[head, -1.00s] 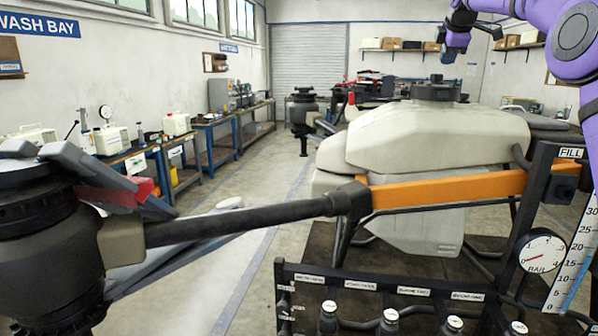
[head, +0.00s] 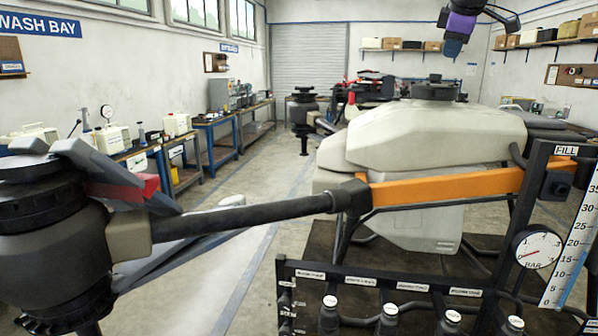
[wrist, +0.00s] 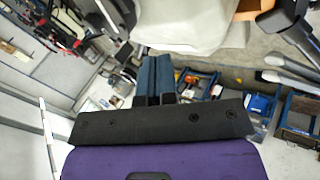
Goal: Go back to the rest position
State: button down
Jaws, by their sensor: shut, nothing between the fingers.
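My gripper (head: 451,50) hangs at the top of the head view, right of centre, in front of the far wall and above the drone's pale tank. It points downward, with my purple wrist just above it. In the wrist view, the two dark blue fingers (wrist: 160,78) lie side by side, shut and empty. The drone's large off-white tank (head: 420,140) stands at centre right. Its orange and black arm (head: 445,188) runs left to a dark rotor unit (head: 50,255). My gripper appears apart from all of these.
A pressure gauge (head: 538,249) and a level scale (head: 575,245) are at the right. Blue-legged benches (head: 215,145) line the left wall. The floor (head: 245,215) between the benches and the drone is open.

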jog(key=s+a+f+m, duration=0.1)
jog(key=s+a+m, duration=0.1)
jog(key=s, duration=0.5)
jog(key=s+a+f+m, duration=0.1)
jog(key=s+f+m, duration=0.1)
jog(key=s, duration=0.5)
jog(key=s+a+f+m, duration=0.1)
jog(key=s+f+m, duration=0.1)
jog(key=s+f, duration=0.4)
jog(key=s+f+m+g+y, duration=0.1)
jog(key=s+f+m, duration=0.2)
jog(key=s+f, duration=0.4)
jog(key=s+a+f+m, duration=0.1)
jog(key=s+f+m, duration=0.2)
jog(key=s+f, duration=0.4)
jog(key=s, duration=0.9)
jog(key=shift+a+f+g, duration=0.2)
jog(key=shift+a+g, duration=0.15)
jog(key=shift+g, duration=0.05)
